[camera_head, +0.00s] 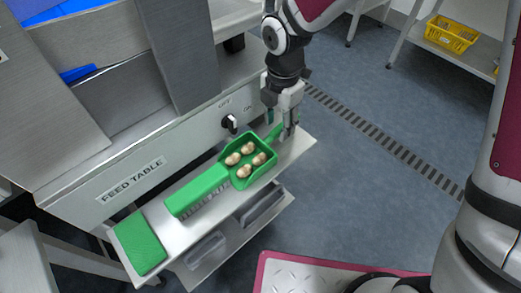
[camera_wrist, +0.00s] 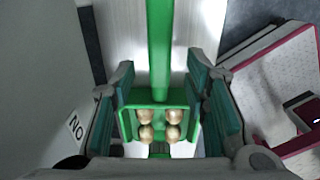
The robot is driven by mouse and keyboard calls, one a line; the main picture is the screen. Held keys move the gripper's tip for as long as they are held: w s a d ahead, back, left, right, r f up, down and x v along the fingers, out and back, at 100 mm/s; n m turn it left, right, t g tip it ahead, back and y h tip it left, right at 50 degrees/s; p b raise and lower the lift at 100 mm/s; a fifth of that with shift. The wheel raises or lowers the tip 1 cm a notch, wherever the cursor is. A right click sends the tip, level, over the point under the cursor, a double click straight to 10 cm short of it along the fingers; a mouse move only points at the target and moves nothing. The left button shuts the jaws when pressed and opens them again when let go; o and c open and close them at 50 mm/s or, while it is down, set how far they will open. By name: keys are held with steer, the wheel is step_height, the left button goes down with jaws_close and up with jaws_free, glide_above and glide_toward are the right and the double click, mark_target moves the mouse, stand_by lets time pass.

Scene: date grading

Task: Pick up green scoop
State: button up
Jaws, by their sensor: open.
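The green scoop (camera_head: 234,179) lies on the narrow metal shelf below the feed table, with several brown dates (camera_head: 245,163) in its pan. Its short handle (camera_head: 275,132) points to the upper right. My gripper (camera_head: 281,124) is over that handle end, pointing down, with its fingers apart. In the wrist view my gripper's teal finger pads (camera_wrist: 165,112) stand left and right of the scoop (camera_wrist: 125,122), clear of it. Part of the handle (camera_wrist: 159,149) shows low between them. I cannot tell the exact height of the fingertips over the shelf.
A green brush (camera_head: 196,190) lies on the shelf beside the pan, and a green pad (camera_head: 140,242) is at the shelf's left end. The feed table front with its black switch (camera_head: 230,123) rises close behind.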

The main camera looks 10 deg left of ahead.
step_height(320, 180, down, 3)
steer(key=shift+r+b, duration=0.2)
steer(key=shift+b, duration=0.15)
steer(key=shift+c, duration=0.6)
jaws_close()
steer(key=shift+r, duration=0.1)
